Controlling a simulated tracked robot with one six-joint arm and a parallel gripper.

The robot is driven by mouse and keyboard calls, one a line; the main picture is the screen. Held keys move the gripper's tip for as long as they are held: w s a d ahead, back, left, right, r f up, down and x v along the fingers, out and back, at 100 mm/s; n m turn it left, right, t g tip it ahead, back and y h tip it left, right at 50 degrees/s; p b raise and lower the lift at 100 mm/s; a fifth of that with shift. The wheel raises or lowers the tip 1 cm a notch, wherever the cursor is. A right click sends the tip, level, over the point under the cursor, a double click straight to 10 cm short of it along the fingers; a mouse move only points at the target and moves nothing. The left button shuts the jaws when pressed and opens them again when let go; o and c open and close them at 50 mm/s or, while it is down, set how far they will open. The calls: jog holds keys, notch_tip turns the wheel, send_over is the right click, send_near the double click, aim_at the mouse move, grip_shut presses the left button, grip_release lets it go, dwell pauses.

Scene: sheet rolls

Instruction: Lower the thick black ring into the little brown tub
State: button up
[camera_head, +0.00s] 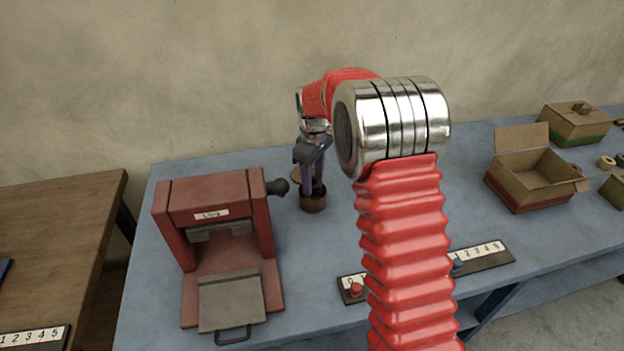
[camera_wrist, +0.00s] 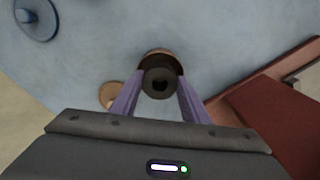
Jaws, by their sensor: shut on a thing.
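The thick black ring (camera_wrist: 160,83) is between the two purple fingers of my gripper (camera_wrist: 159,80) in the wrist view, with its dark hole facing the camera. My gripper is shut on it. The little brown tub (camera_head: 313,204) stands on the blue table, directly under my fingertips (camera_head: 314,190) in the head view. Its brown rim (camera_wrist: 155,52) shows just past the ring in the wrist view. The ring overlaps much of the tub there. I cannot tell how deep the ring sits, or whether it touches the tub.
A red press (camera_head: 212,215) with a dark knob stands left of the tub. A tan round piece (camera_wrist: 111,95) lies close beside the tub. A numbered strip (camera_head: 490,253) lies near the front edge. An open cardboard box (camera_head: 520,190) stands at the right.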

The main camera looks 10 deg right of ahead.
jog(key=shift+f, duration=0.55)
jog(key=o, duration=1.2)
jog(key=shift+c, duration=0.2)
jog(key=shift+o, duration=0.3)
jog(key=shift+o, duration=1.3)
jog(key=shift+r, duration=0.1)
jog(key=shift+r, duration=3.85)
jog(key=shift+w, duration=0.1)
